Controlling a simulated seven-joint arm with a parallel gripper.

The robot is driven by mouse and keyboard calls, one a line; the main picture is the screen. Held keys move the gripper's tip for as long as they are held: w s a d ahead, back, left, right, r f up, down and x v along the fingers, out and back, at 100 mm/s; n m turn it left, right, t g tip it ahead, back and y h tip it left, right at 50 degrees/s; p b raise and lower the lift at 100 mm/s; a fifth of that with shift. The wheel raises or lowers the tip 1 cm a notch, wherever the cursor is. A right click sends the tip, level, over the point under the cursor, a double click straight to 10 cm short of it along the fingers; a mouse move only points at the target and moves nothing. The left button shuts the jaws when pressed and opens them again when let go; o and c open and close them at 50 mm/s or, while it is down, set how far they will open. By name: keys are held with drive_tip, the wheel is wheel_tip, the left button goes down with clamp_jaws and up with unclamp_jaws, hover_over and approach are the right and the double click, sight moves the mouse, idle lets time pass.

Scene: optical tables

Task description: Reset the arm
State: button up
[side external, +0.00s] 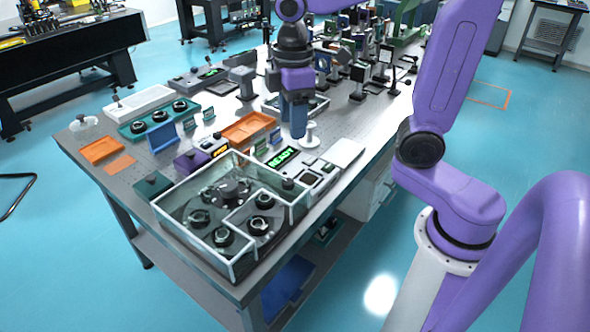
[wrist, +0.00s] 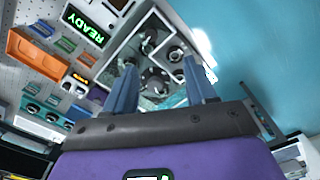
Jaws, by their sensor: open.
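My gripper (side external: 296,118) hangs fingers-down over the optical table (side external: 88,141), above its middle and behind the clear-walled box. In the wrist view my gripper (wrist: 160,88) shows two blue fingers spread apart with nothing between them. The clear-walled box (side external: 178,222) holds several dark round parts and stands at the table's near end. It also shows beyond the fingertips in the wrist view (wrist: 118,50). Whether the fingertips touch anything below is hard to tell in the side view.
A green READY display (side external: 281,158) and a white round post (side external: 311,136) stand close to my gripper. Orange trays (side external: 248,127), a teal tray (side external: 140,130) and a purple box (side external: 190,162) lie to the left. Many optical mounts (side external: 358,75) crowd the far end.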

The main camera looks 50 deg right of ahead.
drive_tip(key=s+f, duration=0.3)
drive_tip(key=s, duration=0.6)
drive_tip(key=s+d+f+n, duration=0.1)
drive_tip(key=s+f, duration=0.2)
drive_tip(key=s, duration=0.6)
drive_tip(key=shift+f, duration=0.4)
